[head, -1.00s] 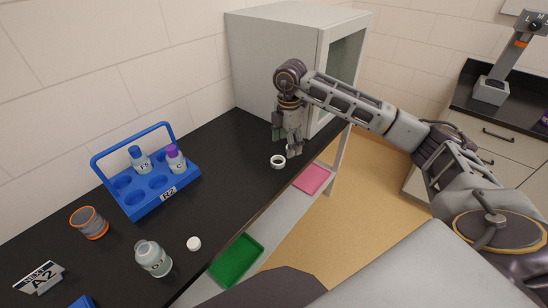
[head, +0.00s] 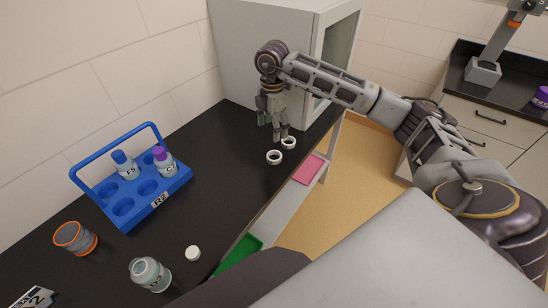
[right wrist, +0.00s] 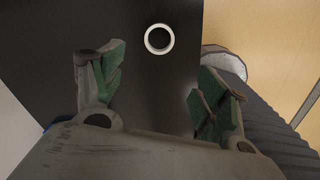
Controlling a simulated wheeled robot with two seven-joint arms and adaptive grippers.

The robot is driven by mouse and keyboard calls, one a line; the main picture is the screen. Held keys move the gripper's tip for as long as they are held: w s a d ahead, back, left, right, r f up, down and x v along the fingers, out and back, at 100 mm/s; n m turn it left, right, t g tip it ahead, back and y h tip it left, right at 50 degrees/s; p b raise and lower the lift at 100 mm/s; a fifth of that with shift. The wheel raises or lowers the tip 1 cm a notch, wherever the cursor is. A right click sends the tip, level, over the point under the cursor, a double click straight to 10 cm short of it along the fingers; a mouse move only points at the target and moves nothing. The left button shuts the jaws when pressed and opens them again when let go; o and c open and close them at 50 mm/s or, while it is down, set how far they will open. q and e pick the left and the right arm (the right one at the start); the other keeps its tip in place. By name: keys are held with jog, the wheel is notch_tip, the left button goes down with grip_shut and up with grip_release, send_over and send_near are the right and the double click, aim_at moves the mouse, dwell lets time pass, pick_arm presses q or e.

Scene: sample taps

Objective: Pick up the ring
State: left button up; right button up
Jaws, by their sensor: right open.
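In the right wrist view one white ring (right wrist: 159,39) lies on the dark bench ahead of and between the open fingers (right wrist: 157,92). I cannot tell which of the two it is. My left gripper is not in view.
A grey cabinet (head: 265,45) stands close behind my right gripper. A blue rack (head: 145,205) with two bottles, an orange-rimmed cup (head: 75,238), a clear bottle (head: 150,274) and a white cap (head: 193,253) are at left. Pink (head: 308,169) and green (head: 240,255) trays sit below the bench edge.

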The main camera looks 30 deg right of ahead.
send_near(273, 154)
jog(key=shift+s+a+f, duration=0.45)
jog(key=shift+s+f, duration=0.05)
jog(key=shift+s, duration=0.2)
jog(key=shift+s+a+f, duration=0.45)
jog(key=shift+s, duration=0.2)
jog(key=shift+w+f+p, duration=0.15)
jog(key=shift+f+p, duration=0.5)
jog(key=shift+f, duration=1.95)
jog(key=c, duration=0.9)
